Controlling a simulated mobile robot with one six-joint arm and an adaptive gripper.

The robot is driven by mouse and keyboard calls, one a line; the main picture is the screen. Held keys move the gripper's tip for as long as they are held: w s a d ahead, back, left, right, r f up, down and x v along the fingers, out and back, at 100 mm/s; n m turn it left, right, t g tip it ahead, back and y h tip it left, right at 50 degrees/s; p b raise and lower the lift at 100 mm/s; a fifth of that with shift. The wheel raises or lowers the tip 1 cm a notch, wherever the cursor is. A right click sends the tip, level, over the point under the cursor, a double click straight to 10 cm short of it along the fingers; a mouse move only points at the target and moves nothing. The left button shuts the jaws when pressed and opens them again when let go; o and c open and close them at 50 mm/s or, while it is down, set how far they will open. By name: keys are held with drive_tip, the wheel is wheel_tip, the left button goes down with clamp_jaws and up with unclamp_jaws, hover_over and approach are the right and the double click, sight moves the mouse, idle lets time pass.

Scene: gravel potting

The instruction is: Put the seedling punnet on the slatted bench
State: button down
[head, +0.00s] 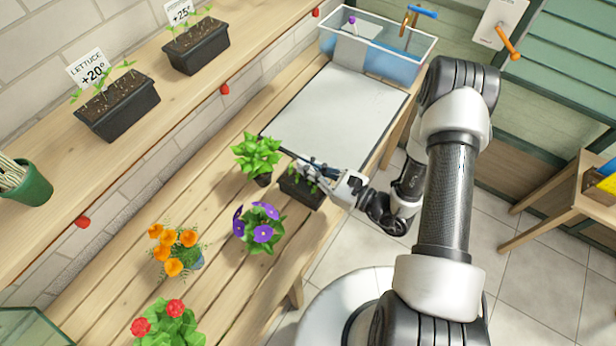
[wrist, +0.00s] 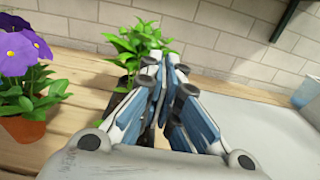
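The seedling punnet (head: 302,192) is a small black container with green seedlings. In the head view it is at the right edge of the slatted bench (head: 218,277), just right of a leafy green plant. I cannot tell whether its base touches the slats. My gripper (head: 312,168) reaches in from the right over the punnet's back rim. In the wrist view the fingertips (wrist: 172,62) are close together, apparently shut on the punnet's rim. The fingers hide most of the punnet there.
The leafy plant (head: 257,157), purple flowers (head: 259,228), orange flowers (head: 174,250) and red flowers (head: 168,325) stand on the bench. A grey-white board (head: 340,112) and a clear blue bin (head: 390,65) are behind. Black troughs (head: 120,106) stand on the left shelf. Bare slats lie between the plants.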

sight(303, 183)
drive_tip(key=shift+f+b, duration=0.6)
drive_tip(key=shift+f, duration=1.5)
drive_tip(key=shift+f, duration=0.1)
drive_tip(key=c, duration=1.8)
unclamp_jaws()
